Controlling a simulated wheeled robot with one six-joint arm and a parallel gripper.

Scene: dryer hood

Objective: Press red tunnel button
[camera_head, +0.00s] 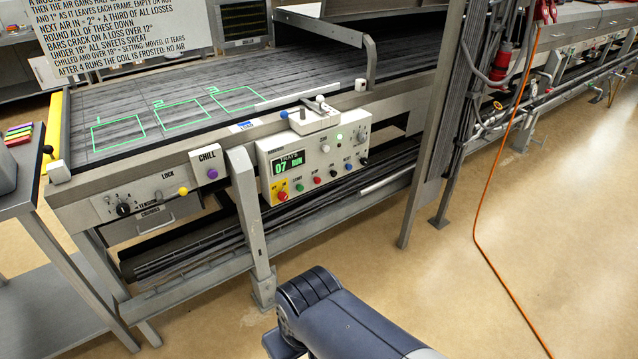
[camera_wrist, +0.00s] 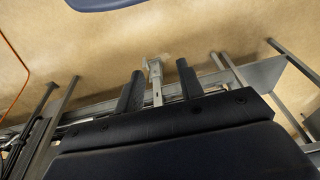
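A cream control box (camera_head: 315,152) with a green-lit display (camera_head: 288,174) hangs on the front of the tunnel conveyor. A large red button (camera_head: 282,196) on a yellow patch sits at its lower left. A smaller red button (camera_head: 317,180) sits further right in the button row, past a green one (camera_head: 300,187). The small labels are hard to read. My gripper (camera_wrist: 160,68) shows in the wrist view with its two dark fingers apart and nothing between them. No button shows in the wrist view, and my gripper is not seen touching the box.
A steel leg (camera_head: 250,215) stands just left of the box. A purple CHILL button (camera_head: 212,173) and a tension knob (camera_head: 123,209) are further left. A thick post (camera_head: 432,140) and an orange cable (camera_head: 476,215) are at right. Floor before the conveyor is open.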

